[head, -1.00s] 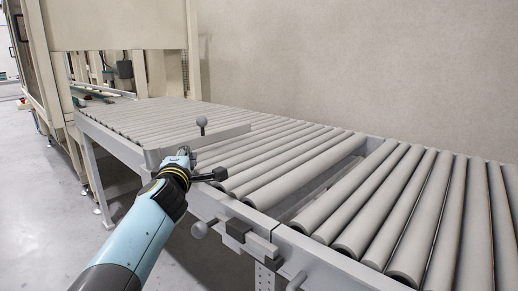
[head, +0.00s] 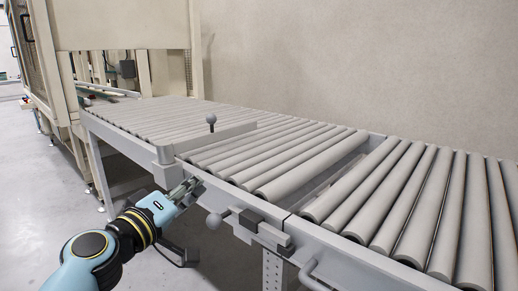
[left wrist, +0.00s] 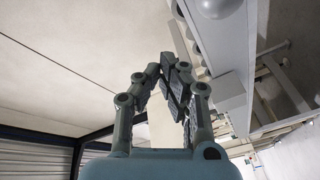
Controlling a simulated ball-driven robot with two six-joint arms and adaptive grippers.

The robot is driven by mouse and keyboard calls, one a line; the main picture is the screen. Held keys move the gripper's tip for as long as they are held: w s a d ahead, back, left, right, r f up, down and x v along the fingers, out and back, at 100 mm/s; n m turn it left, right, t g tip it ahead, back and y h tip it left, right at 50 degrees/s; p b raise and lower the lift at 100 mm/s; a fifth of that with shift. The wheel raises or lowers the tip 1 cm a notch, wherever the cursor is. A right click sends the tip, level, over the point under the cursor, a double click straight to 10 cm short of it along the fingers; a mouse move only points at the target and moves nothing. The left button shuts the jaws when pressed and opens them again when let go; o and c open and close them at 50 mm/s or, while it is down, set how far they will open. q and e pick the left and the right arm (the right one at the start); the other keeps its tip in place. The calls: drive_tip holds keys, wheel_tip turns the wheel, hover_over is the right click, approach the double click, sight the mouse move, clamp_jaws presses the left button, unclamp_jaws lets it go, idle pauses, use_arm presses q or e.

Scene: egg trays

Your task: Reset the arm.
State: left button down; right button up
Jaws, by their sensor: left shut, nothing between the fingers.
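My left gripper (head: 190,188) is in the lower left of the head view, in front of the near side rail of the roller conveyor (head: 230,172). Its fingers are together with nothing between them, and they point toward the rail. In the left wrist view the closed fingers (left wrist: 178,85) point up beside a grey frame part of the conveyor. My right gripper is in neither view.
A raised plate with a grey ball knob (head: 211,119) stands on the conveyor. Another round knob (head: 214,221) sticks out from the near rail. A gap between rollers shows mid-conveyor. A beige machine (head: 120,25) stands at the far left. The floor at left is clear.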

use_arm(q)
drive_tip(key=s+a+f+m+g+y, duration=0.1)
drive_tip(key=s+f+m+g, duration=0.4)
drive_tip(key=s, duration=0.5)
drive_tip(key=s+a+f+m+g+y, duration=0.15)
drive_tip(key=s+f+g, duration=0.35)
drive_tip(key=s, duration=0.5)
drive_tip(key=s+a+f+g+y, duration=0.1)
drive_tip(key=s+a+g+y, duration=0.15)
drive_tip(key=s+a, duration=0.5)
drive_tip(key=s+a+f+g+y, duration=0.1)
drive_tip(key=s+a+g+y, duration=0.2)
drive_tip(key=s, duration=0.7)
drive_tip(key=s+a+f+p, duration=0.1)
drive_tip(key=s+a+f, duration=0.1)
drive_tip(key=f, duration=1.1)
drive_tip(key=s+a+f+p, duration=0.1)
drive_tip(key=s+a+f, duration=0.1)
drive_tip(key=f, duration=1)
drive_tip(key=s+f, duration=1.3)
drive_tip(key=s, duration=0.4)
drive_tip(key=shift+s+a+g+p, duration=0.15)
drive_tip(key=shift+a+g+p, duration=0.1)
drive_tip(key=shift+g+p, duration=0.15)
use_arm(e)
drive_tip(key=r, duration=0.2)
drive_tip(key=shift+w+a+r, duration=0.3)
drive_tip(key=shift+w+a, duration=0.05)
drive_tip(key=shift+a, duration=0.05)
